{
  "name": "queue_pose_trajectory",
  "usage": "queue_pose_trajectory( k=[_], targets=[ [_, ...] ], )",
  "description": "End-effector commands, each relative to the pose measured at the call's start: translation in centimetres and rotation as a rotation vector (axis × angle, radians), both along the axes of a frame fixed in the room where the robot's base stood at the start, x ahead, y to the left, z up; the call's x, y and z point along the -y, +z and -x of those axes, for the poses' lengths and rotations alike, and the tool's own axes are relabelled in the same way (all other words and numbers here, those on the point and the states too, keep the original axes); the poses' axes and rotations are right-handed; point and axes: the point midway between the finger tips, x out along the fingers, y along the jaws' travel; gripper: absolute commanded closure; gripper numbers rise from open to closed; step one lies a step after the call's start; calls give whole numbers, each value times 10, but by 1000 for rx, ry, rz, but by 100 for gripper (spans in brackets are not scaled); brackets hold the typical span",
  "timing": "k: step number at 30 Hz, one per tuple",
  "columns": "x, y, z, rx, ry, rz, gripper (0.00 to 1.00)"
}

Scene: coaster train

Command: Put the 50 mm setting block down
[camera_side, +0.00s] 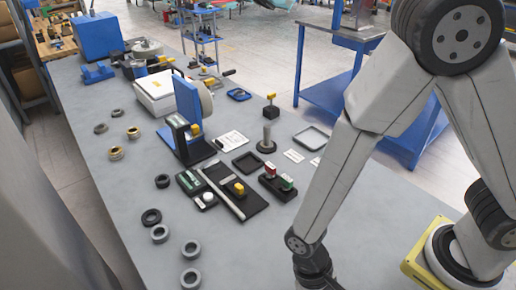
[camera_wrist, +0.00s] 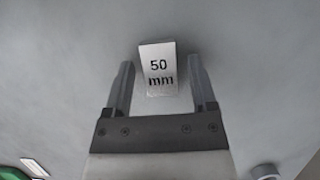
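The 50 mm setting block (camera_wrist: 158,82) is a pale metal block with "50 mm" in black on the face toward the wrist camera. In the wrist view it sits between the fingertips of my gripper (camera_wrist: 160,62). A narrow gap shows on each side of the block, so the fingers are open around it and apart from it. The grey bench surface (camera_wrist: 70,75) is behind it; it appears to rest there. In the side view my wrist runs off the bottom edge, and the fingers and the block are out of frame.
Grey rings (camera_side: 160,233) lie along the bench left of my wrist. The bench around the setting block looks clear.

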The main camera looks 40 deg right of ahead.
Motion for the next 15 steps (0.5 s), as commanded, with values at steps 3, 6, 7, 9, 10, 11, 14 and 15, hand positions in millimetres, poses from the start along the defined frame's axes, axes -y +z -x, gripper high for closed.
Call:
queue_pose_trajectory(
  k=[3, 6, 7, 9, 10, 11, 14, 15],
  targets=[
    [0, 0, 0, 0, 0, 0, 69],
    [0, 0, 0, 0, 0, 0, 100],
    [0, 0, 0, 0, 0, 0, 100],
    [0, 0, 0, 0, 0, 0, 100],
    [0, 0, 0, 0, 0, -1, 100],
    [0, 0, 0, 0, 0, -1, 100],
    [0, 0, 0, 0, 0, -1, 100],
    [0, 0, 0, 0, 0, -1, 100]
  ],
)
